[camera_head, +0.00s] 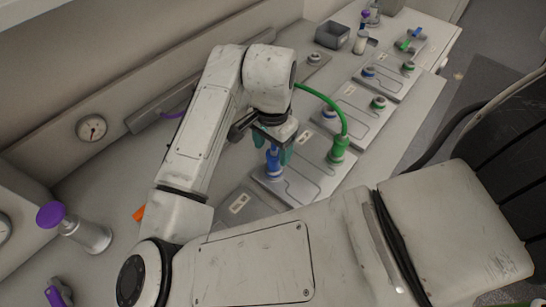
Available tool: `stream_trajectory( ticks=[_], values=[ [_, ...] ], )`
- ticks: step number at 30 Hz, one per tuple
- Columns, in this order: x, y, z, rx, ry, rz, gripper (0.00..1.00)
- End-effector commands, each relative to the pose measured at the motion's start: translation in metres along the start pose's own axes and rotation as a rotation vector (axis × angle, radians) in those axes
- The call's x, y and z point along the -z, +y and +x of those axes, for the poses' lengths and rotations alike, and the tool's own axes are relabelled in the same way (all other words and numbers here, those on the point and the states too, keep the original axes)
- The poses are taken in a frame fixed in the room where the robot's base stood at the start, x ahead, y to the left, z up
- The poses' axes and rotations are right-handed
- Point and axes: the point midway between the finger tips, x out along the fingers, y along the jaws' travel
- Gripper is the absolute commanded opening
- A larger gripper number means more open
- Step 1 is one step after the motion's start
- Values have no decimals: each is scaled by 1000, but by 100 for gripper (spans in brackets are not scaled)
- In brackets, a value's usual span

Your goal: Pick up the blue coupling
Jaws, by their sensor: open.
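The blue coupling (273,165) stands upright on a grey metal plate (311,184) in the middle of the head view. My gripper (273,152) points down over it from above. Its teal fingers are open, one on each side of the coupling's upper part. I cannot tell whether the fingers touch it. The top of the coupling is partly hidden by my gripper.
A green coupling (337,152) with a green hose (326,97) stands on the same plate, right of my gripper. More plates with fittings run toward the back right. A grey bin (332,36) stands behind. A purple-capped cylinder (88,233) is at left.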

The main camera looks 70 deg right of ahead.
Motion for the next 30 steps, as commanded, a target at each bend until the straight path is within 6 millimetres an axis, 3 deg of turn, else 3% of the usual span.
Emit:
stream_trajectory(
  ticks=[10,19,30],
  values=[
    [1,3,43,-2,-1,-3,69],
    [1,3,49,0,0,-1,69],
    [1,3,49,0,0,-1,35]
  ],
)
